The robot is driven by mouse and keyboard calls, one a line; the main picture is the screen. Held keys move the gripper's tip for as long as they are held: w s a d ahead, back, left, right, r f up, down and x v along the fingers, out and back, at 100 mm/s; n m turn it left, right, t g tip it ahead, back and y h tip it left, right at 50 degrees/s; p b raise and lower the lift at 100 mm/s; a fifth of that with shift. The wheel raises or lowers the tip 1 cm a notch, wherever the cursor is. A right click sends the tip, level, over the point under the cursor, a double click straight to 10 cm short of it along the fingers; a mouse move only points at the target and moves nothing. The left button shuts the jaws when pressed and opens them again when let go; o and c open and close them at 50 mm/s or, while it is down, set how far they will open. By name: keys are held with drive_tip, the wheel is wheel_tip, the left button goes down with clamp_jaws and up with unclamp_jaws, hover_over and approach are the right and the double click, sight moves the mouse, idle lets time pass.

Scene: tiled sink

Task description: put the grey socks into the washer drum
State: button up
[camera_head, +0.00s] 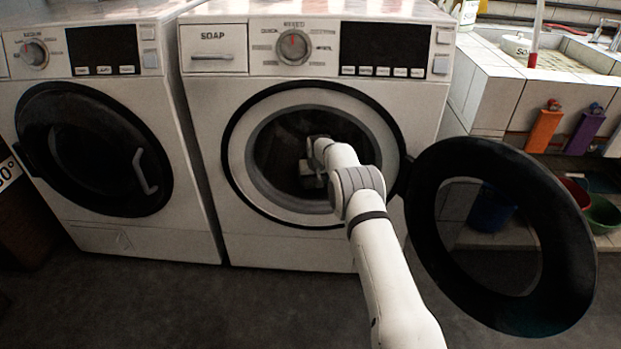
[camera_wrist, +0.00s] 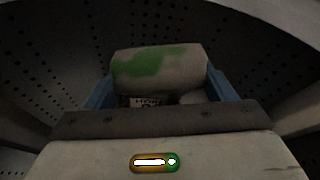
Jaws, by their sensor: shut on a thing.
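The washer on the right has its round door open, and its dark drum (camera_head: 275,150) shows through the opening. My arm reaches in, and my gripper (camera_head: 313,168) is inside the opening. In the wrist view the perforated drum wall (camera_wrist: 50,70) surrounds my gripper (camera_wrist: 160,76). Its blue fingers are shut on a rolled grey bundle with a green patch, which looks like the grey socks (camera_wrist: 190,65). The bundle lies across between the fingers. In the head view the socks cannot be made out.
The open washer door (camera_head: 420,215) swings out to the right of my arm. A second washer (camera_head: 95,150) with its door shut stands at left. A tiled sink (camera_head: 490,90) stands at right, with bowls (camera_head: 603,213) below it. The floor in front is clear.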

drive_tip(key=o, duration=1)
drive_tip(key=shift+f, duration=0.1)
drive_tip(key=shift+p+v, duration=1.45)
drive_tip(key=shift+v, duration=2.45)
